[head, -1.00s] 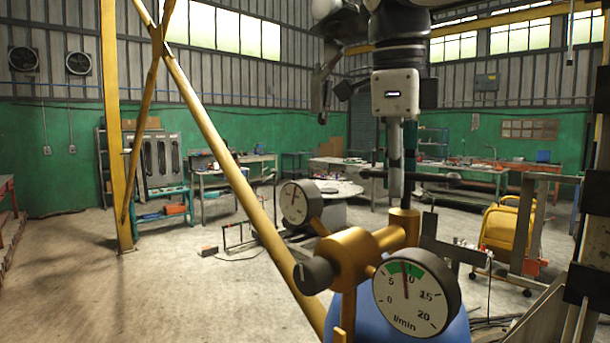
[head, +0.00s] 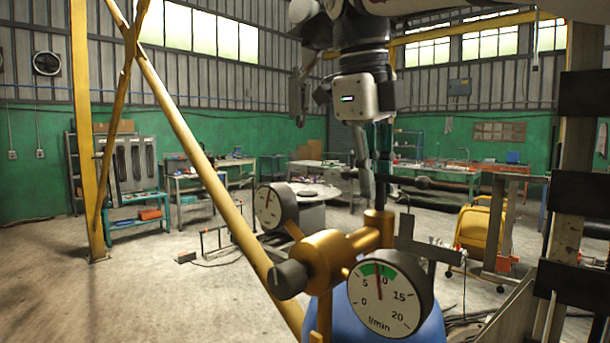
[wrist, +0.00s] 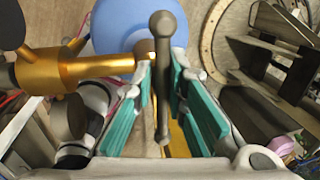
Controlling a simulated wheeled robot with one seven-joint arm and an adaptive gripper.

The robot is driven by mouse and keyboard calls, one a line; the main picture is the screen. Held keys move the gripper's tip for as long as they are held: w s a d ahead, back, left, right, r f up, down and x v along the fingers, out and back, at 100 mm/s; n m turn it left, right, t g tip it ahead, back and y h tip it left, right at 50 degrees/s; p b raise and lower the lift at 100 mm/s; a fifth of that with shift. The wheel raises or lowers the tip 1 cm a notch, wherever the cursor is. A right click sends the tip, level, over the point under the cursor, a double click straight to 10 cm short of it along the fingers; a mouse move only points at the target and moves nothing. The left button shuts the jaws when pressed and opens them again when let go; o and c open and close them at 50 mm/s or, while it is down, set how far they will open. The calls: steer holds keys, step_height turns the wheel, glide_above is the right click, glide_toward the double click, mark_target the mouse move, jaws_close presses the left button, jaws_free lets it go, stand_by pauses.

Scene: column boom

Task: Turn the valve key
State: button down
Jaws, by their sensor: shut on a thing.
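The valve key's dark crossbar (wrist: 163,75) with rounded ends runs up the middle of the wrist view, between the green finger pads. My gripper (head: 376,190) points down above the brass valve (head: 325,260) and is shut on the crossbar. In the head view one knobbed end of the valve key (head: 423,183) sticks out to the right of the fingers; the rest is mostly hidden by them. A brass neck (head: 379,220) stands directly below. The front l/min gauge (head: 390,300) has its needle near 10, by the green band.
A second gauge (head: 275,207) and a black knob (head: 287,279) sit on the valve's left. A blue rounded body (head: 425,335) is below. A yellow diagonal brace (head: 180,115) crosses at left. A dark post stands close at right. Open floor lies at left.

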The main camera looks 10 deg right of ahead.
steer(key=shift+d+f, duration=0.15)
steer(key=shift+d, duration=0.15)
steer(key=c, duration=1.7)
jaws_free()
steer(key=shift+d, duration=0.15)
steer(key=shift+a+r, duration=0.3)
steer(key=shift+r, duration=0.2)
steer(key=shift+s+a+r, duration=0.15)
steer(key=shift+r, duration=0.9)
steer(key=shift+s+a+r, duration=0.15)
steer(key=shift+r, duration=0.95)
steer(key=shift+s+a+r, duration=0.15)
steer(key=shift+r, duration=0.9)
